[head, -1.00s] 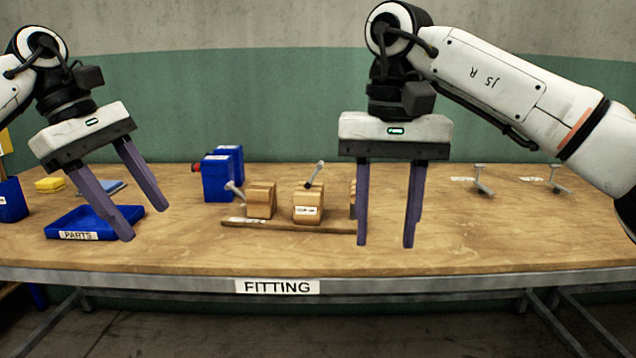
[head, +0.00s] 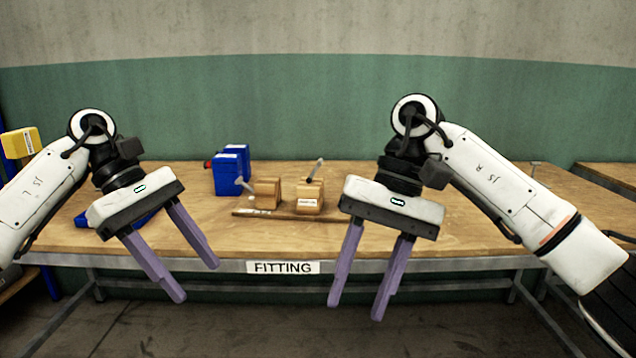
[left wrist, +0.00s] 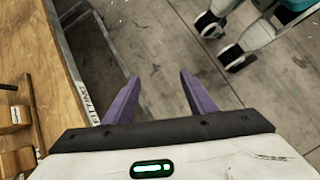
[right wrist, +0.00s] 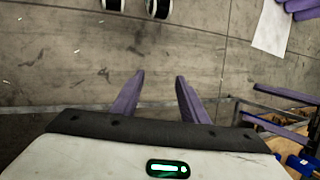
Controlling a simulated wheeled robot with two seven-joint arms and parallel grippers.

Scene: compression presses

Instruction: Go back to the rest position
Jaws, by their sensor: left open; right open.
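My left gripper (head: 200,282) is open and empty in front of the table's front edge, left of the FITTING label. Its spread purple fingers also show in the left wrist view (left wrist: 157,80), above the floor beside the table edge. My right gripper (head: 355,312) is open and empty, in front of the table edge and right of the label. In the right wrist view its fingers (right wrist: 160,78) are apart over bare floor. Both grippers point downward at a tilt and touch nothing.
The wooden table (head: 450,230) carries two wooden press blocks (head: 266,193) on a board and blue bins (head: 228,176) behind them. A blue tray is partly hidden behind my left gripper. A yellow bin (head: 20,142) is at the far left. The floor in front (head: 230,325) is clear.

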